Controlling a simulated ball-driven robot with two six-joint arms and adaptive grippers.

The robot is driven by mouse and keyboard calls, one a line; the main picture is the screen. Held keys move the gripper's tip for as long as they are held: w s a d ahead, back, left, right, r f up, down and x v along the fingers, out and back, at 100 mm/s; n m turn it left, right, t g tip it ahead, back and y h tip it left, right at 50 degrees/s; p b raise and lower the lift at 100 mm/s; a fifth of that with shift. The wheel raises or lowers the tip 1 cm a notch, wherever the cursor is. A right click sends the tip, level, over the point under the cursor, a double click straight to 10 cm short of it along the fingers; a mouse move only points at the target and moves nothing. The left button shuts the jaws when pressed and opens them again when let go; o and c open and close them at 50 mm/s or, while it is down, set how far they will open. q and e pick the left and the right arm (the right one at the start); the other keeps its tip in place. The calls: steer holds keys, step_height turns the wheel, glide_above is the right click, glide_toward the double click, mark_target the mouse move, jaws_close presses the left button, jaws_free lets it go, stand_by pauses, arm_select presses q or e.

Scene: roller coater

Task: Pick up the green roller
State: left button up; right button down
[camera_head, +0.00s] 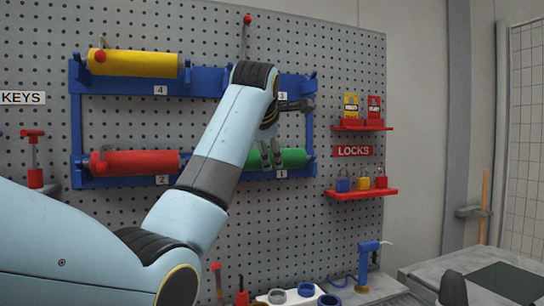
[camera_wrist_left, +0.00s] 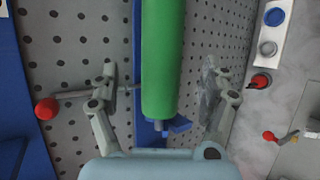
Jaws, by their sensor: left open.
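The green roller (camera_head: 294,157) lies horizontally on the lower right of the blue rack (camera_head: 200,85), above the label 1. My left gripper (camera_head: 270,154) is in front of the roller's left part and hides some of it. In the left wrist view the green roller (camera_wrist_left: 162,60) runs from the top edge down between the two spread fingers of my left gripper (camera_wrist_left: 163,88). Gaps show between the roller and both fingers. The gripper is open and holds nothing. My right gripper is not in view.
A red roller (camera_head: 140,163) and a yellow roller (camera_head: 135,63) sit on the rack's left side. A red lock shelf (camera_head: 362,193) is to the right. A thin rod with a red ball (camera_wrist_left: 47,108) passes by the left finger. Bare pegboard (camera_head: 270,220) is below the rack.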

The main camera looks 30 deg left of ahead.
mark_target(292, 158)
arm_select(q)
steer(key=x, duration=0.2)
steer(key=p+x, duration=0.1)
steer(key=x, duration=0.1)
steer(key=p+x, duration=0.1)
steer(key=x, duration=0.1)
steer(key=shift+a+f, duration=0.2)
steer(key=shift+a, duration=0.15)
steer(key=shift+w+f, duration=0.25)
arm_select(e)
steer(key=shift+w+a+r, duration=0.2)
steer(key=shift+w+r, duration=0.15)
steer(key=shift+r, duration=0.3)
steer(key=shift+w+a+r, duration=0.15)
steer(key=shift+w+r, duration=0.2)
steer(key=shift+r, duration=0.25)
arm_select(q)
steer(key=shift+c, duration=0.4)
steer(key=c, duration=0.9)
steer(key=shift+r, duration=0.1)
steer(key=shift+c, duration=0.9)
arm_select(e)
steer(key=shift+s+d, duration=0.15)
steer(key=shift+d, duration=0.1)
